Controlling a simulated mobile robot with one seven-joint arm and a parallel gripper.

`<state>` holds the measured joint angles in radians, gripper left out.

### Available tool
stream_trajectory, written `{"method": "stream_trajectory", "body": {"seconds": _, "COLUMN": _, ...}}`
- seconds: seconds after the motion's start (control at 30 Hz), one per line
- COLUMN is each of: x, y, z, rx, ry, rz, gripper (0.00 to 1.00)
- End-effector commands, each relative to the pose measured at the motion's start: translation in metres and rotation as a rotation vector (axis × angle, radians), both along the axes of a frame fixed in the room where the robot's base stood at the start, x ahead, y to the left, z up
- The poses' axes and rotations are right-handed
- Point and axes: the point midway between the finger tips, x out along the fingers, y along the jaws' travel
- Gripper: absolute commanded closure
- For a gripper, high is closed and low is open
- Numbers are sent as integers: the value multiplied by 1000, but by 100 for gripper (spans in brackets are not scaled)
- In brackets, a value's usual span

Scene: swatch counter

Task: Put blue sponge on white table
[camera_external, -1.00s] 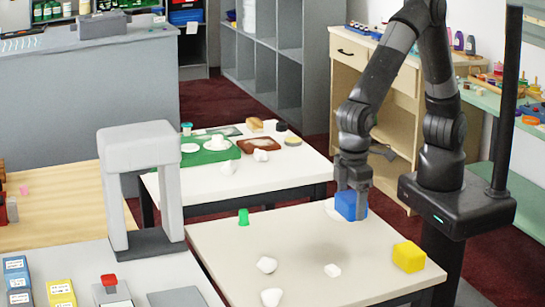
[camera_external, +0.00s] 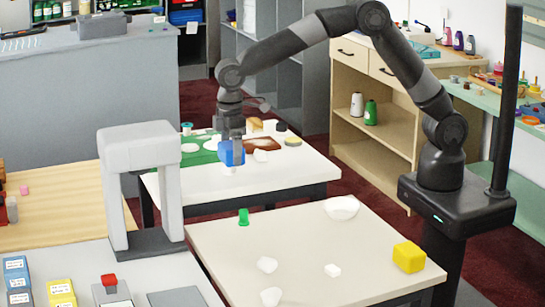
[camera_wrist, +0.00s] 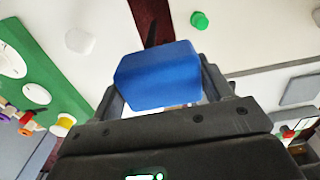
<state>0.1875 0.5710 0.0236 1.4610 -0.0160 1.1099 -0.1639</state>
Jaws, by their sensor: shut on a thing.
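The blue sponge (camera_external: 231,153) is a blue block held in my gripper (camera_external: 231,142). In the wrist view the sponge (camera_wrist: 157,76) sits between the two fingers of my gripper (camera_wrist: 160,92). The white table (camera_external: 290,174) is the farther table, with a green mat and other items on it. The sponge appears above this table's front-middle part; the external view does not clearly show whether it touches the top.
A green mat (camera_external: 196,158), a brown tray (camera_external: 264,143) and a white lump (camera_external: 260,156) are on the white table. The nearer beige table (camera_external: 310,240) holds a yellow block (camera_external: 408,257), a green cup (camera_external: 243,217), a white bowl (camera_external: 341,207) and white lumps. The white table's right front is clear.

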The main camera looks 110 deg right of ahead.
Motion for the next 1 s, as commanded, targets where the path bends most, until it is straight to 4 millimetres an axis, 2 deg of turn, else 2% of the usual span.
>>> {"method": "stream_trajectory", "body": {"seconds": 0.03, "x": 2, "y": -31, "z": 2, "rx": 0, "ry": -1, "rz": -10, "gripper": 50}}
{"method": "stream_trajectory", "body": {"seconds": 0.2, "x": 0, "y": -111, "z": 8, "rx": 1, "ry": 0, "rz": -10, "gripper": 50}}
{"method": "stream_trajectory", "body": {"seconds": 0.3, "x": -4, "y": -147, "z": 11, "rx": 1, "ry": -1, "rz": -8, "gripper": 50}}
{"method": "stream_trajectory", "body": {"seconds": 0.43, "x": -9, "y": -177, "z": 13, "rx": 1, "ry": -1, "rz": -7, "gripper": 50}}
{"method": "stream_trajectory", "body": {"seconds": 0.53, "x": -10, "y": -187, "z": 12, "rx": 2, "ry": -1, "rz": -4, "gripper": 50}}
{"method": "stream_trajectory", "body": {"seconds": 0.63, "x": -2, "y": -182, "z": 5, "rx": 2, "ry": 1, "rz": 0, "gripper": 50}}
{"method": "stream_trajectory", "body": {"seconds": 1.0, "x": 56, "y": -126, "z": -43, "rx": 3, "ry": 1, "rz": -1, "gripper": 50}}
